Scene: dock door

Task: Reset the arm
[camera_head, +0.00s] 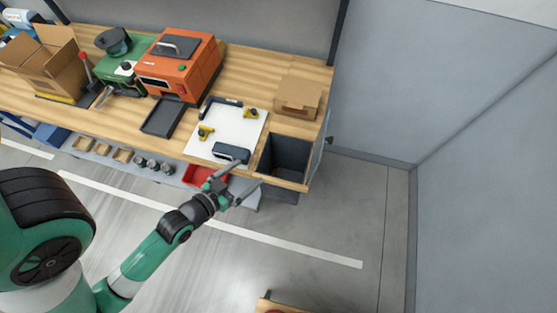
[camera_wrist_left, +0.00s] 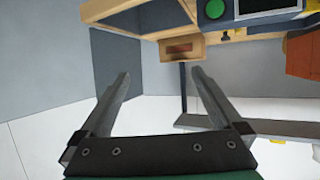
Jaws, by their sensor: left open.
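My left arm, green and black, reaches in from the lower left of the head view. Its gripper (camera_head: 240,177) is in front of the workbench's front edge, close to the dark open bin (camera_head: 286,158) and the red tray (camera_head: 205,175). In the left wrist view the gripper (camera_wrist_left: 160,78) has its two grey fingers spread apart with nothing between them. My right gripper does not show in either view.
The wooden workbench (camera_head: 228,85) carries an orange machine (camera_head: 180,62), a black tray (camera_head: 163,117), a white board (camera_head: 232,131) with clamps, and cardboard boxes (camera_head: 298,97). Small parts sit on a lower shelf. Grey floor (camera_head: 330,215) is clear at right.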

